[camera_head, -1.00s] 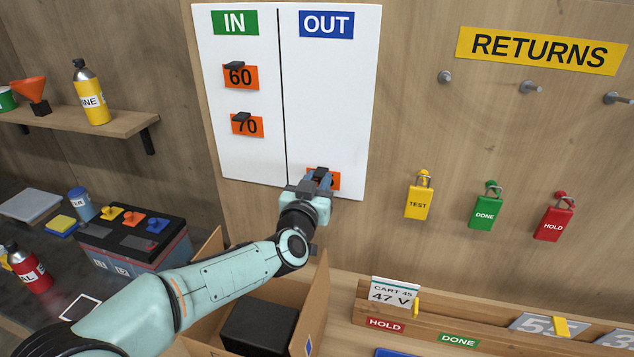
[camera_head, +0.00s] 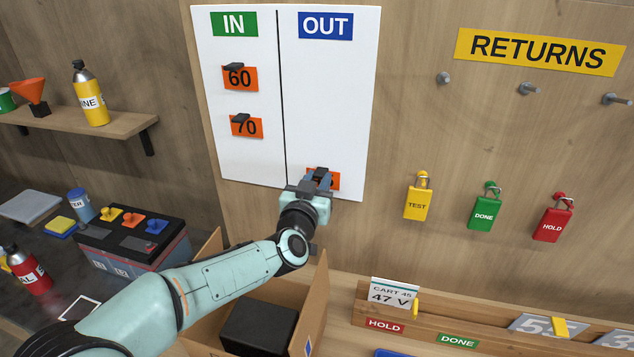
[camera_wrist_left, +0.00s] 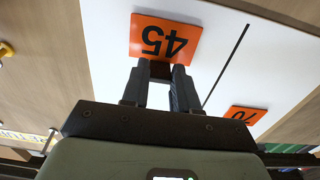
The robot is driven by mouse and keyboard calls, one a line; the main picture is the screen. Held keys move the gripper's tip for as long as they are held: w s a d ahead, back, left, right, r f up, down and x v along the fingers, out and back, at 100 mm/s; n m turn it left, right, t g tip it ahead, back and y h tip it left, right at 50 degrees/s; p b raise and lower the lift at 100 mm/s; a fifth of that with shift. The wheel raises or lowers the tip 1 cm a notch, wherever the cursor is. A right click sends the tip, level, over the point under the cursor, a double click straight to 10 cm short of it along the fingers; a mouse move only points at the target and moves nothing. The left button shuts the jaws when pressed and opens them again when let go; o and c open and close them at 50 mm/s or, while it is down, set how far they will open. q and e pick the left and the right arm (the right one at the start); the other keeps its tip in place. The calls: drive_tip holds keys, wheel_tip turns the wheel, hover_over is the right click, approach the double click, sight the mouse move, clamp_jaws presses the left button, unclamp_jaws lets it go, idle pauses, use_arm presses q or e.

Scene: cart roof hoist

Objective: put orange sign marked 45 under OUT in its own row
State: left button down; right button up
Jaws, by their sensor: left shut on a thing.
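The orange sign marked 45 (camera_wrist_left: 165,38) shows in the left wrist view, lying flat along the white board. In the head view only its orange edges (camera_head: 336,181) show behind my left gripper (camera_head: 320,177). The sign is in the lower part of the OUT column, below the row of the 70 sign. My left gripper is shut on the sign's dark grip, and its fingers (camera_wrist_left: 160,80) show in the wrist view. The OUT label (camera_head: 326,25) heads the right column of the white board (camera_head: 335,100). My right gripper is not in view.
In the IN column (camera_head: 234,23), the orange signs 60 (camera_head: 240,80) and 70 (camera_head: 248,127) hang above. The rest of the OUT column is bare. Yellow, green and red padlocks (camera_head: 485,207) hang to the right. An open cardboard box (camera_head: 318,300) stands below my arm.

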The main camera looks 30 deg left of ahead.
use_arm(q)
drive_tip(key=shift+w, duration=0.1)
idle(0.8)
drive_tip(key=shift+c, duration=1.5)
unclamp_jaws()
drive_tip(key=v, duration=0.7)
drive_tip(key=b+v, duration=0.1)
drive_tip(key=v, duration=1.2)
drive_tip(key=shift+s, duration=0.2)
